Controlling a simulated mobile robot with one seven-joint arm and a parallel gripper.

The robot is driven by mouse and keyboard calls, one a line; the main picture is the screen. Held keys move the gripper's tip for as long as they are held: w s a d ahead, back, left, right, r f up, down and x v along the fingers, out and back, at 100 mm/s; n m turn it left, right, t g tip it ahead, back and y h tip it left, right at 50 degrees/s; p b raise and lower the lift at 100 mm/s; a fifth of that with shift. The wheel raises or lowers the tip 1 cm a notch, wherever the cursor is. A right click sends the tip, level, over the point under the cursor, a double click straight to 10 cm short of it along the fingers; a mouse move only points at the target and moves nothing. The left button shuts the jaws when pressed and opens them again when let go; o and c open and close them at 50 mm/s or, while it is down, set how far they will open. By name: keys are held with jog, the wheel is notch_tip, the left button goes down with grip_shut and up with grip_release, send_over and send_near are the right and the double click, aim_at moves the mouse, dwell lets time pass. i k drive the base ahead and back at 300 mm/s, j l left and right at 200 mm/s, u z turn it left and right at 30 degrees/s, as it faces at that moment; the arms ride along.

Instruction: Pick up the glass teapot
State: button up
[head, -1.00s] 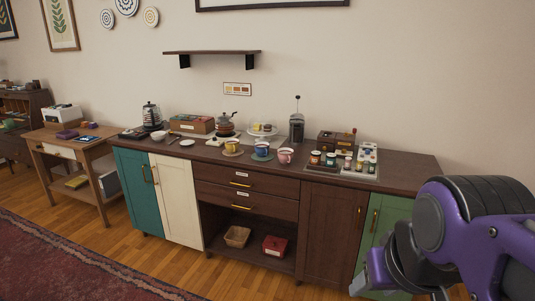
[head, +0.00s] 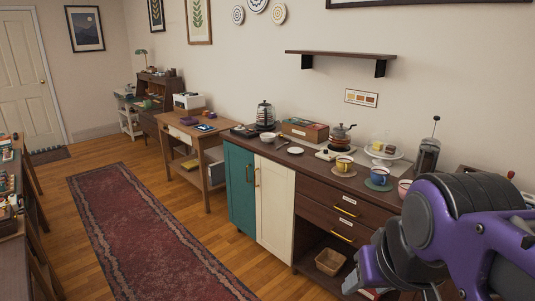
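What looks like the glass teapot (head: 341,138), with reddish-brown contents and a dark lid, stands upright on the dark wooden sideboard top (head: 310,164). It is behind the yellow cup (head: 344,163). A glass kettle (head: 265,114) with dark trim stands further left on the same top. My purple and grey arm fills the lower right of the head view, in front of the sideboard. My gripper (head: 372,272) shows only in part at the lower end of the arm, well apart from the teapot. Its fingers cannot be made out clearly.
A blue cup (head: 379,176), a cake stand (head: 384,153) and a French press (head: 426,155) stand right of the teapot. A wooden box (head: 304,131) is behind left. A shelf (head: 340,54) hangs above. Floor with a red rug (head: 145,235) is open at left.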

aim_at(338, 139)
jog(key=i+u, duration=0.35)
jog(key=i, duration=0.15)
jog(key=i+u, duration=0.35)
jog(key=i, duration=0.15)
jog(key=i+j, duration=0.1)
jog(key=i, duration=1.05)
jog(key=i+z, duration=0.4)
jog(key=i+j+z, duration=0.2)
jog(key=i+z, duration=0.2)
jog(key=i+j+z, duration=0.25)
jog(key=z, duration=0.15)
jog(key=i+z, duration=0.1)
jog(key=z, duration=1.15)
jog(key=j+z, duration=0.1)
jog(key=z, duration=0.25)
jog(key=j+z, duration=0.1)
jog(key=z, duration=0.25)
jog(key=k+z, duration=0.15)
jog(key=z, duration=0.2)
